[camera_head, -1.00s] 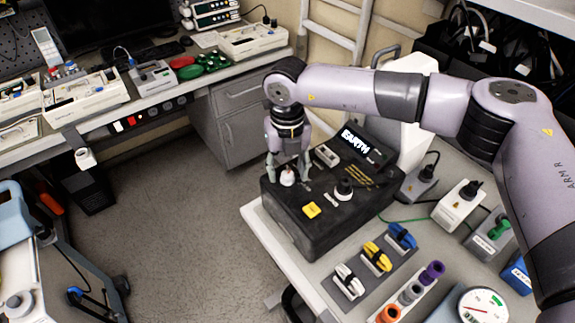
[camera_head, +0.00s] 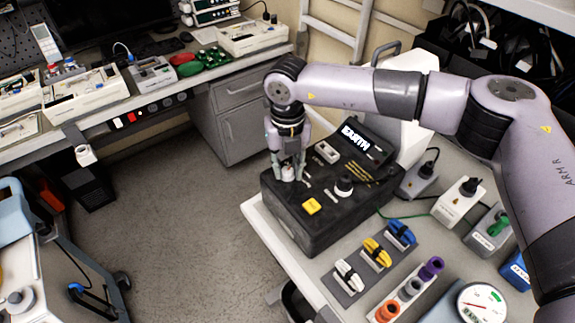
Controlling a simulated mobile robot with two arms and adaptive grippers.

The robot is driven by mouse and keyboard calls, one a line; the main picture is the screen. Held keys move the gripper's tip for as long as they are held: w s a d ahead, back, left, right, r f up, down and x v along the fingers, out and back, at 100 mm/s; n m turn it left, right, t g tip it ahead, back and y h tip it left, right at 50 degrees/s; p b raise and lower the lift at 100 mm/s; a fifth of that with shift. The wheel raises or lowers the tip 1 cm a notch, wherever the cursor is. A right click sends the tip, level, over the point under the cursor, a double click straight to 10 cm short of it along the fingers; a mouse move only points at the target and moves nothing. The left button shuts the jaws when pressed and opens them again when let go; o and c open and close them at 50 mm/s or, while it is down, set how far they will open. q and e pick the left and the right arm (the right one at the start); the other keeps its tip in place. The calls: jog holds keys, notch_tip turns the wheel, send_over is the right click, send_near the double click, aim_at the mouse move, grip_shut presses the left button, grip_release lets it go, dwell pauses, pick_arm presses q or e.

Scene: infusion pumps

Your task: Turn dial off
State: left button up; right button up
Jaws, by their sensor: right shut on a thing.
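A black tester box (camera_head: 325,225) stands on the right-hand table, with a lit display (camera_head: 356,137) reading "EARTH". A white-topped dial (camera_head: 288,171) sits on the box's left rear part. My right gripper (camera_head: 288,174) reaches down from above and is shut on this dial, with a finger on either side. A second dial (camera_head: 344,186), black with a pale top, stands to the right on the same box, and a yellow button (camera_head: 311,206) lies in front. My left gripper does not show.
Clips in white, yellow and blue (camera_head: 376,252) lie in front of the box. Coloured sockets (camera_head: 411,289) and a gauge (camera_head: 483,305) are at the front right. Sockets with plugs (camera_head: 458,202) stand right of the box. A workbench (camera_head: 165,92) runs along the back left, with open floor between.

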grip_shut()
jog(key=shift+f+n+b, duration=0.15)
jog(key=shift+n+b, duration=0.25)
jog(key=shift+b, duration=0.25)
jog(key=n+b, duration=0.3)
jog(key=b, duration=0.2)
jog(key=shift+f+n, duration=0.1)
jog(key=shift+n, duration=0.2)
jog(key=shift+n+b, duration=1)
jog(key=shift+n, duration=0.1)
jog(key=shift+r+n+b, duration=0.25)
jog(key=shift+n+b, duration=0.5)
jog(key=shift+n, duration=0.45)
jog(key=o, duration=1.1)
grip_release()
jog(key=shift+c, duration=0.2)
